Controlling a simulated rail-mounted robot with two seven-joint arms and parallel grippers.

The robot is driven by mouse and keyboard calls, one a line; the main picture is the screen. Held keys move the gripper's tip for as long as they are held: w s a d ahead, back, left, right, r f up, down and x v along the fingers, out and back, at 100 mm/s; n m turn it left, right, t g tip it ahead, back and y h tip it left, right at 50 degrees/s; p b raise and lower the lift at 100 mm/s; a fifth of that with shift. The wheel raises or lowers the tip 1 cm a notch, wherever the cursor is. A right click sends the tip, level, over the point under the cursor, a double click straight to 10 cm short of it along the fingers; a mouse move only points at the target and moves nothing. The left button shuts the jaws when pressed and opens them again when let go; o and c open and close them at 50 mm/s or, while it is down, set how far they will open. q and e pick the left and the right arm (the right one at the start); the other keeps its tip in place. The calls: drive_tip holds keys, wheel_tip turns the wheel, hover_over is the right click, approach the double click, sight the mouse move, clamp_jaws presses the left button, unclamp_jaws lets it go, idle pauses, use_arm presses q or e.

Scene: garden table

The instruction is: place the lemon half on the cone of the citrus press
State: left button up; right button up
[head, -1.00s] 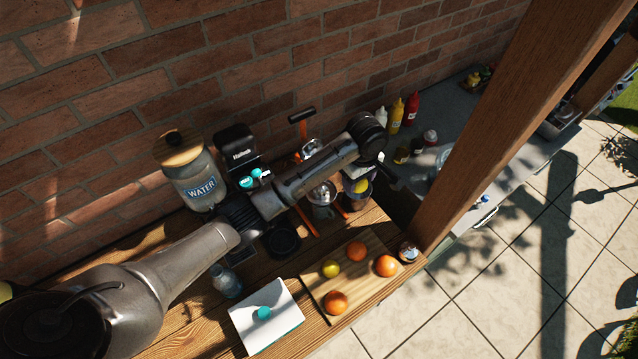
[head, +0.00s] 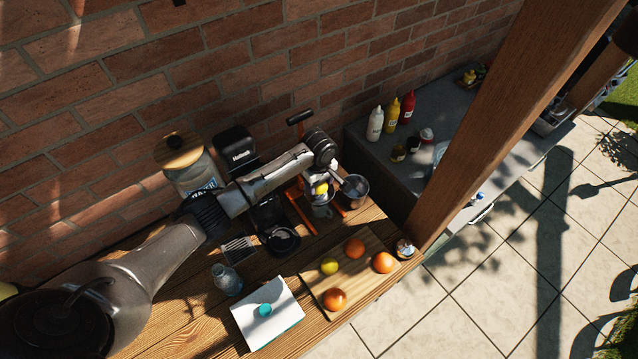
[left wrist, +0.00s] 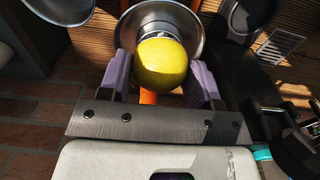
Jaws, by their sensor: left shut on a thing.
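The yellow lemon half (left wrist: 162,64) is held between the two purple fingers of my left gripper (left wrist: 163,76), its rounded side facing the wrist camera. In the head view the lemon half (head: 321,188) shows just below the end of my left arm. The citrus press (head: 297,216) has orange frame bars and a lever with a dark handle. In the left wrist view its metal bowl (left wrist: 193,28) lies behind the lemon half. The cone is hidden, and I cannot tell whether the lemon touches it. My right gripper is not in view.
A metal cup (head: 355,187) stands close right of the press. A black coffee machine (head: 238,148) and a water jar (head: 190,165) stand to the left. A cutting board (head: 352,262) with oranges and a yellow fruit lies in front. The brick wall is close behind.

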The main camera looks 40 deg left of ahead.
use_arm(q)
drive_tip(key=shift+f, duration=0.6)
drive_tip(key=o, duration=0.9)
drive_tip(key=shift+f, duration=0.15)
